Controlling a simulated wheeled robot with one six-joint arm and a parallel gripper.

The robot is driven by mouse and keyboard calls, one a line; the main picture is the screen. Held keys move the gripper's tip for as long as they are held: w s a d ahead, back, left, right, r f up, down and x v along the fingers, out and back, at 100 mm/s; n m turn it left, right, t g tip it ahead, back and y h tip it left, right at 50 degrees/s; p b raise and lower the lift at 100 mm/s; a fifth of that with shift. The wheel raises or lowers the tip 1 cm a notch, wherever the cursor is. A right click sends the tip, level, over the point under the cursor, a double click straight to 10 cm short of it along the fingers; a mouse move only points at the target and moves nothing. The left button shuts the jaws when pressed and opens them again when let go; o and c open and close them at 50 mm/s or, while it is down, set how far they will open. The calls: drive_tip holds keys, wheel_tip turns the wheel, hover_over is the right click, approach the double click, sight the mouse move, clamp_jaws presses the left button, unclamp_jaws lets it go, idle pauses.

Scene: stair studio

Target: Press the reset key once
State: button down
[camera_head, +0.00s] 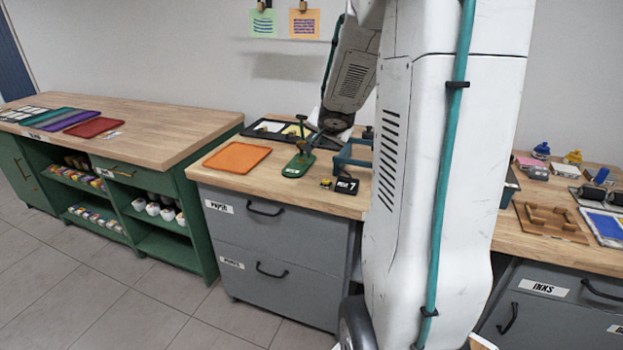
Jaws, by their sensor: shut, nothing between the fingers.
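A small black counter box (345,186) showing a white 7 sits near the front edge of the grey cabinet's wooden top. A small dark piece with a yellow mark (326,183) is at its left; I cannot tell for sure whether this is the reset key. A green-based hand press (298,166) with brass-coloured parts and a dark knob stands just behind and to the left. My arm reaches down from above, its dark lower joint over the back of the worktop. I cannot make out my gripper's fingers.
An orange tray (237,157) lies left of the press. My own white column hides the worktop's right part. A green cabinet (150,140) stands left; a bench with inks and a wooden jig (549,222) is right.

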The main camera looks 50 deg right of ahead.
drive_tip(key=d+f, duration=0.1)
drive_tip(key=d+f+m+y, duration=0.1)
drive_tip(key=f, duration=0.1)
drive_tip(key=shift+w, duration=0.1)
drive_tip(key=shift+f, duration=0.1)
hover_over(327, 186)
drive_tip(key=shift+w+f, duration=0.1)
drive_tip(key=shift+f, duration=4.15)
drive_tip(key=shift+f, duration=0.45)
drive_tip(key=shift+f, duration=0.45)
drive_tip(key=shift+r, duration=0.9)
